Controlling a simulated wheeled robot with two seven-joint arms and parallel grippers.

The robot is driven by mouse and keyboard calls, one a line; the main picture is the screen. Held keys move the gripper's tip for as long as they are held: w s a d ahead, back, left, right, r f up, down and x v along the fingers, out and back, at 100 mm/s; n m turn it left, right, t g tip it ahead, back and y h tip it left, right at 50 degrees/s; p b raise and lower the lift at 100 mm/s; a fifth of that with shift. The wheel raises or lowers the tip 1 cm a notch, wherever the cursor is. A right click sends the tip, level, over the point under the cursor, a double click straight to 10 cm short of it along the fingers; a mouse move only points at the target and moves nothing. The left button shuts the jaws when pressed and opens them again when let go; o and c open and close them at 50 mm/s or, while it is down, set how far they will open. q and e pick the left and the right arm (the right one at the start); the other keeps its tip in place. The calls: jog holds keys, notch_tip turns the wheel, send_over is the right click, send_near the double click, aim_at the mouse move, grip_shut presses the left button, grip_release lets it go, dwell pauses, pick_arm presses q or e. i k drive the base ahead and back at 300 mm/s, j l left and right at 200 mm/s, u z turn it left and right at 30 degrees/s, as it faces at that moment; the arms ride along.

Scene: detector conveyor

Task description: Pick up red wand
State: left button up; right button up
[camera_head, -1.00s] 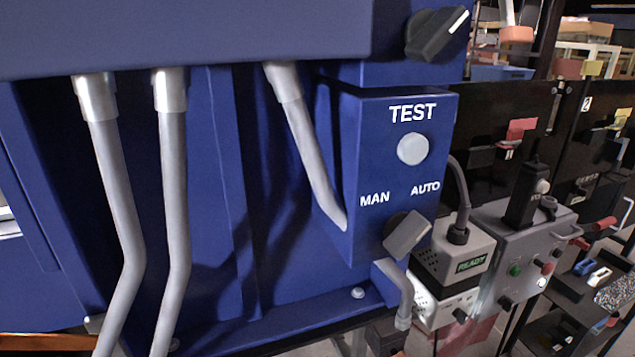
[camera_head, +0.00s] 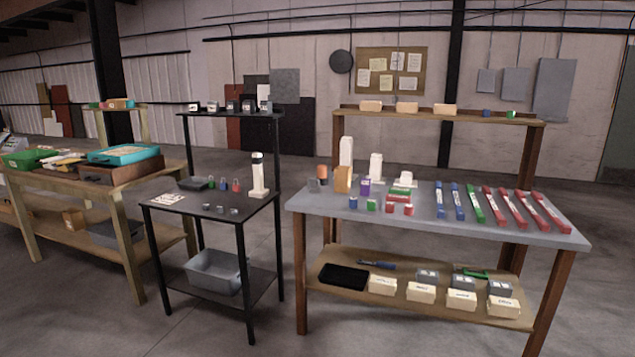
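Another red wand (camera_head: 552,212) lies at the right end of the row. Two blue wands (camera_head: 449,201) lie to the left of the green one. All lie flat and apart from one another. Neither of my grippers is in view.
The grey table (camera_head: 400,222) also holds small blocks and bottles on its left. Its lower shelf has a black tray (camera_head: 343,277) and several small boxes. A black stand (camera_head: 215,212) is to its left, then a wooden bench (camera_head: 120,177). The floor in front is clear.

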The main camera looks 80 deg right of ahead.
aim_at(522, 224)
jog(key=l+z, duration=0.2)
jog(key=z, duration=0.3)
jog(key=l+z, duration=0.3)
jog(key=z, duration=0.2)
jog(key=l+z, duration=0.25)
jog(key=z, duration=0.25)
jog(key=l+z, duration=0.2)
jog(key=z, duration=0.3)
jog(key=i+l+z, duration=0.1)
jog(key=z, duration=0.4)
jog(key=i+l+z, duration=0.15)
jog(key=z, duration=0.35)
jog(key=i+l+z, duration=0.15)
jog(key=z, duration=0.35)
jog(key=i+z, duration=0.2)
jog(key=z, duration=5.35)
jog(key=u, duration=5.05)
